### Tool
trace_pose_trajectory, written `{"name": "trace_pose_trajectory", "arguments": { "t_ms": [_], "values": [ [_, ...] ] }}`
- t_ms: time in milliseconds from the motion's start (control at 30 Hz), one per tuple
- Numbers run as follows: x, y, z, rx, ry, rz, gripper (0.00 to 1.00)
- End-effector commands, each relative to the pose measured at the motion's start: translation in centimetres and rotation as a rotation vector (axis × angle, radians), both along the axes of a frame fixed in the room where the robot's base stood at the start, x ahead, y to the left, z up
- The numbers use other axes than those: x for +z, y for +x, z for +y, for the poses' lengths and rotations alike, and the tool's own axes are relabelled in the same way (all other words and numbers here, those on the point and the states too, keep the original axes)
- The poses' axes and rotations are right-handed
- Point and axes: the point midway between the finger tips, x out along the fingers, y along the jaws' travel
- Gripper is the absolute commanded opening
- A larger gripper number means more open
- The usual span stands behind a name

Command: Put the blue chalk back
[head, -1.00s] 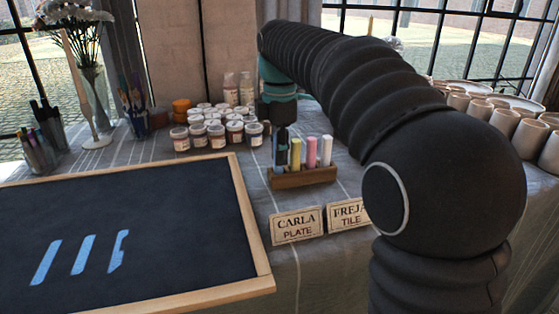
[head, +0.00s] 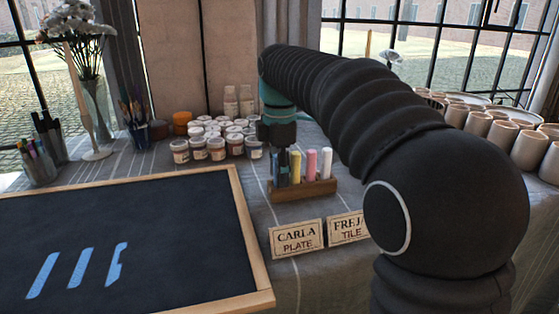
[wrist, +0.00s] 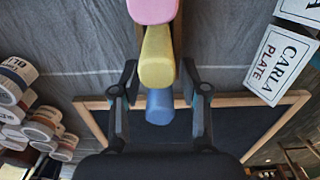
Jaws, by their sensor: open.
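The blue chalk (wrist: 159,107) stands at the end of the chalk row in the wooden holder (head: 318,188), beside the yellow chalk (head: 296,165). My gripper (wrist: 160,78) is open, with one finger on each side of the row's blue end. In the wrist view the blue chalk shows between the fingers, with a gap on both sides. In the head view my gripper (head: 283,172) points down at the holder's left end and hides most of the blue chalk. Three slanted blue strokes (head: 83,262) mark the dark board.
Pink chalk (head: 311,165) and white chalk (head: 326,163) stand farther right in the holder. Paint jars (head: 216,148) stand close behind on the left. The CARLA PLATE card (head: 297,238) and a second card (head: 346,227) stand in front. The framed board (head: 120,230) lies left.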

Motion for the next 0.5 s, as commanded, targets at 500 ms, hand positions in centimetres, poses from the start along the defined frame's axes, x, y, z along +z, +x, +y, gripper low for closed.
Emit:
{"name": "trace_pose_trajectory", "arguments": {
  "t_ms": [500],
  "values": [
    [8.8,0.1,0.0,0.000,0.001,-0.003,0.45]
  ]
}}
